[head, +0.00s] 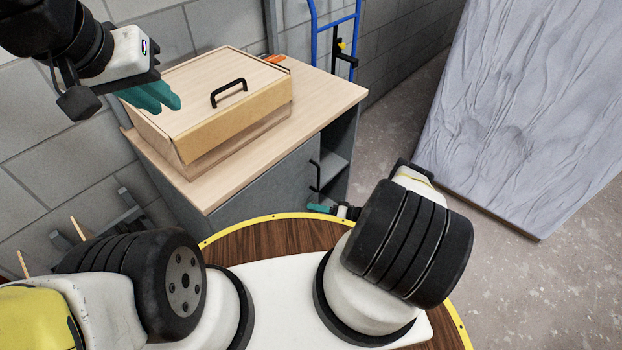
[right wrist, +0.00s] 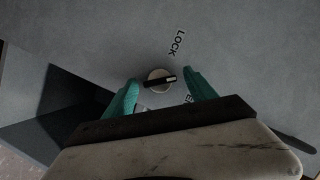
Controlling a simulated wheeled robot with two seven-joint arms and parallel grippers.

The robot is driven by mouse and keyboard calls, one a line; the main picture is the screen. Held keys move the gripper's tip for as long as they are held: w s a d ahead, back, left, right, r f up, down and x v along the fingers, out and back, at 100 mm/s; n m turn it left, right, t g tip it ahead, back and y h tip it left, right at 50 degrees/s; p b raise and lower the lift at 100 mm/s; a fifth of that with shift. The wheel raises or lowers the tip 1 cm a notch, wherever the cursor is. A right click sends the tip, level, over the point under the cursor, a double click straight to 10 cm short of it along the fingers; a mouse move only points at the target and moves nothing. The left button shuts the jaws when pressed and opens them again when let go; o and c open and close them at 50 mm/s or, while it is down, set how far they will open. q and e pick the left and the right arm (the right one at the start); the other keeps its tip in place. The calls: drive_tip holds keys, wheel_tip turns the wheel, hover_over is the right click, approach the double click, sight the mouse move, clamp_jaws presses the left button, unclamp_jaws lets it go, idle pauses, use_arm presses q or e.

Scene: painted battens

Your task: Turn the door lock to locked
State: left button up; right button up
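The door lock is a small round knob (right wrist: 158,87) with a black bar, on the grey cabinet door (right wrist: 230,60). The bar lies nearly level across the picture, its right end slightly raised. The word LOCK (right wrist: 176,43) is printed above and to the right of the knob. Another label (right wrist: 190,99) is mostly hidden by a finger. My right gripper (right wrist: 160,92) is open, its teal fingers on either side of the knob; contact is not clear. In the head view my right gripper (head: 320,208) is by the cabinet front.
The cabinet (head: 265,187) has a wooden top carrying a wooden box (head: 200,105) with a black handle. An open shelf bay (head: 336,160) is at its right. A blue hand truck (head: 315,40) and a large wrapped panel (head: 530,100) stand behind. Floor between is clear.

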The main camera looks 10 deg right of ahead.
drive_tip(key=c, duration=1.3)
drive_tip(key=shift+n, duration=0.3)
drive_tip(key=n+h, duration=0.1)
drive_tip(key=n, duration=0.1)
drive_tip(key=n+t+h, duration=0.1)
drive_tip(key=n+h, duration=0.1)
drive_tip(key=n+t+h, duration=0.1)
drive_tip(key=n, duration=0.1)
drive_tip(key=shift+s+a+n+h, duration=0.2)
drive_tip(key=shift+s+n+h, duration=0.05)
drive_tip(key=shift+n+h, duration=0.15)
drive_tip(key=o, duration=1.4)
